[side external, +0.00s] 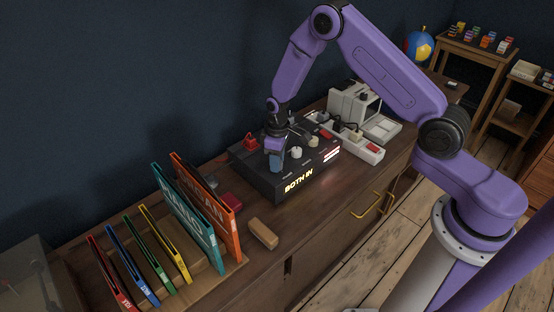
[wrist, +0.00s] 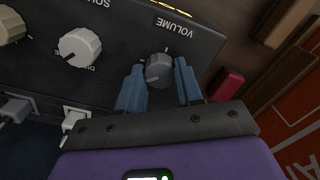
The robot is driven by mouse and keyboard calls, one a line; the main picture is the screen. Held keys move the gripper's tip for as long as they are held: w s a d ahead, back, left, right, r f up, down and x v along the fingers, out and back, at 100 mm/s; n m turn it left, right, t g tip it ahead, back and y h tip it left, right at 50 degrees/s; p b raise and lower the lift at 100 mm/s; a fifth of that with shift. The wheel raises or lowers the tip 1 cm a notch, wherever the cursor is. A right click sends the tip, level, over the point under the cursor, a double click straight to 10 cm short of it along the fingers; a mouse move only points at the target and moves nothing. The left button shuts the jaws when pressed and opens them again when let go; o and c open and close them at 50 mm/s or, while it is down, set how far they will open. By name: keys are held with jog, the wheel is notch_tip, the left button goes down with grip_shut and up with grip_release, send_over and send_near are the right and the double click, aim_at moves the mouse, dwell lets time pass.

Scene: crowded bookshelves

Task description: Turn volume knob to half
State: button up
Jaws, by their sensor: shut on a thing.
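The volume knob (wrist: 159,69) is a small grey dial on a dark box, beside the printed word VOLUME in the wrist view. My gripper (wrist: 160,76) has its blue fingers on either side of the knob and is shut on it. In the side view my gripper (side external: 276,163) reaches down onto the left part of the dark control box (side external: 302,188), where the fingers hide the knob. A pale tick mark shows beside the knob, but its exact setting is hard to read.
A larger white knob (wrist: 80,47) and a beige knob (wrist: 11,25) sit on the same box. A red block (side external: 231,202), a tan block (side external: 263,233) and a rack of upright cases, including a teal one (side external: 190,222), stand to the left. A pale device (side external: 352,105) stands behind.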

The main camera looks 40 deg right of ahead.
jog(key=m, duration=0.3)
jog(key=shift+m, duration=2.2)
jog(key=o, duration=1)
jog(key=shift+o, duration=0.2)
notch_tip(320, 180, up, 18)
jog(key=shift+d+f, duration=0.2)
jog(key=shift+f, duration=0.05)
